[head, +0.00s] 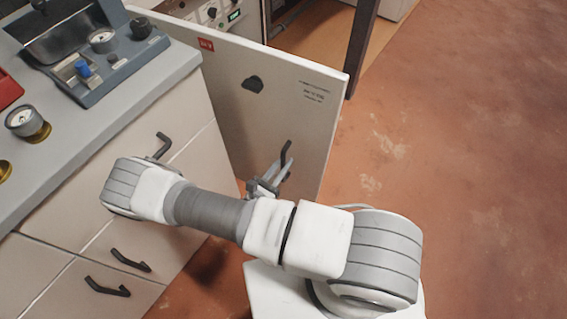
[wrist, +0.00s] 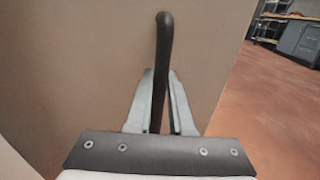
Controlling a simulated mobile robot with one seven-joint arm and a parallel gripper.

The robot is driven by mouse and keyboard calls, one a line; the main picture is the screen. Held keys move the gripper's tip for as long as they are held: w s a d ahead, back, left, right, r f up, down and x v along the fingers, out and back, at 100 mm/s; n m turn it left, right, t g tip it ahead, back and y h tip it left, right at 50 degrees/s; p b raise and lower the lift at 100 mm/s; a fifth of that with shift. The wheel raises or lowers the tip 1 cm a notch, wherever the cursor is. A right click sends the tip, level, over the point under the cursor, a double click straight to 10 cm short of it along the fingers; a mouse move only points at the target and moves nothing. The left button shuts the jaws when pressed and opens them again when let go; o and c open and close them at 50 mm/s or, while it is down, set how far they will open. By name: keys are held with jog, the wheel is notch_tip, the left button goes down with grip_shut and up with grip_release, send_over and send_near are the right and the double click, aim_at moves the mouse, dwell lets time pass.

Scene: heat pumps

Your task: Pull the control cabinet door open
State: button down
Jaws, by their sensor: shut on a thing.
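The control cabinet door (head: 230,110) is a light beige panel with a red label at its upper left and small printed text at its upper right. It stands swung out, with the cabinet interior showing behind it. Its black bar handle (head: 286,153) is near the lower right edge. My gripper (head: 278,175) is at the handle, and its lower part is partly hidden by my arm. In the wrist view the two pale fingers of my gripper (wrist: 160,105) stand on either side of the handle (wrist: 163,50), shut on it.
A grey-topped counter (head: 110,120) with drawers and black handles (head: 130,262) stands at the left, close to my arm. Gauges and a test unit (head: 95,50) sit on it. The reddish floor (head: 450,150) to the right is clear. A far workbench (wrist: 300,38) shows in the wrist view.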

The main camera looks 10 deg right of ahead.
jog(key=shift+s+a, duration=0.25)
dwell(0.5)
jog(key=c, duration=0.8)
grip_release()
jog(key=p+v, duration=0.2)
jog(key=v, duration=1.5)
jog(key=shift+s, duration=0.2)
jog(key=shift+a, duration=0.1)
